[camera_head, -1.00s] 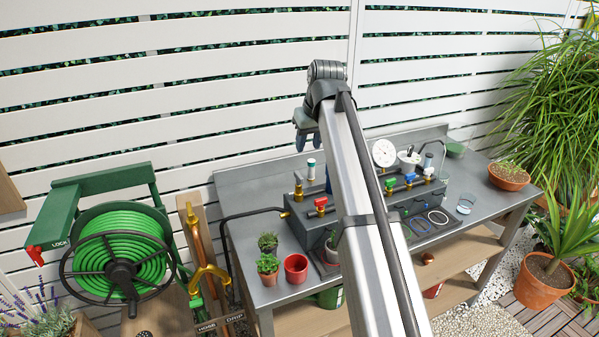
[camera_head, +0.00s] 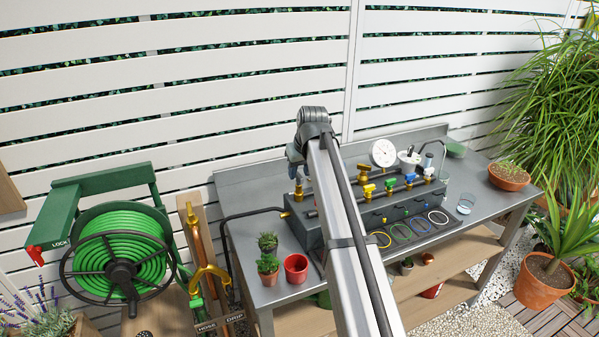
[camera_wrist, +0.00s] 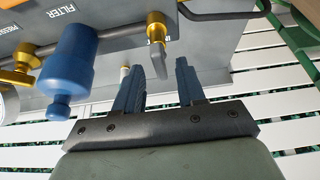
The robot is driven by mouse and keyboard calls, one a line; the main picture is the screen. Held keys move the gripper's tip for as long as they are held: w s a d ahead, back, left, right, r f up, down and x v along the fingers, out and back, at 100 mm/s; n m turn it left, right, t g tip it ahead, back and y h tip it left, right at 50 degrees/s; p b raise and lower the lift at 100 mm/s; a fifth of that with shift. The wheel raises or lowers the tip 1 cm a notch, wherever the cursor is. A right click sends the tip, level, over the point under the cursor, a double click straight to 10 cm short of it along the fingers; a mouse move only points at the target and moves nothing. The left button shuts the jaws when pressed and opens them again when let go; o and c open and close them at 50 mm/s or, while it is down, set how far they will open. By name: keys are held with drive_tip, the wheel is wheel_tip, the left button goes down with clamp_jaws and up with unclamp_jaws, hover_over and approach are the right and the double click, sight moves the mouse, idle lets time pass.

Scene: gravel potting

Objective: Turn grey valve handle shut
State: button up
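The grey valve handle (camera_wrist: 158,63) shows in the wrist view as a short grey piece below its brass valve body (camera_wrist: 157,27). It lies in the gap between the fingertips of my gripper (camera_wrist: 158,70). The blue fingers are apart and I see no clear contact with the handle. In the head view my gripper (camera_head: 295,166) is just above the brass fitting (camera_head: 298,193) at the left end of the grey manifold box (camera_head: 312,232). The handle is hidden there behind the gripper.
A blue filter canister (camera_wrist: 70,62) hangs close beside my fingers in the wrist view. A red pot (camera_head: 296,268) and small plants (camera_head: 268,264) are on the bench's front left. A hose reel (camera_head: 120,262) stands left.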

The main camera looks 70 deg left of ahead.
drive_tip(key=shift+a+f, duration=0.15)
drive_tip(key=shift+f, duration=0.25)
clamp_jaws()
